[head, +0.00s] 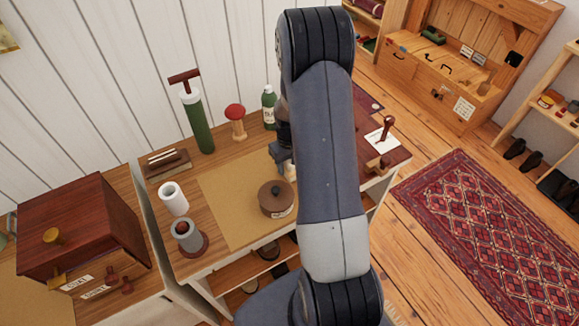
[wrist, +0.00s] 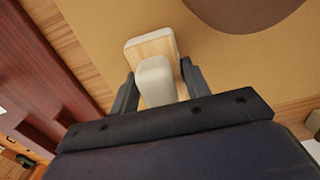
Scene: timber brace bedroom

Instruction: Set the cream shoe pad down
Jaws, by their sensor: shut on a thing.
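The cream shoe pad (wrist: 152,43) has a cream edge, a pale wood face and a rounded cream grip. In the wrist view my gripper (wrist: 157,76) is shut on that grip, one finger on each side. The pad is over the tan mat (wrist: 222,58); I cannot tell whether it touches. In the head view the tan mat (head: 228,199) lies on the wooden bench. A sliver of the cream pad (head: 291,172) shows beside my arm. My gripper (head: 281,156) is mostly hidden behind the arm there.
A round brown tin (head: 276,199) sits on the mat's near part. A green pump (head: 197,120), a red-topped wooden stand (head: 236,121) and a green bottle (head: 269,107) stand along the back. A white roll (head: 173,198) and a grey cylinder (head: 187,236) stand at left. The mat's left part is clear.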

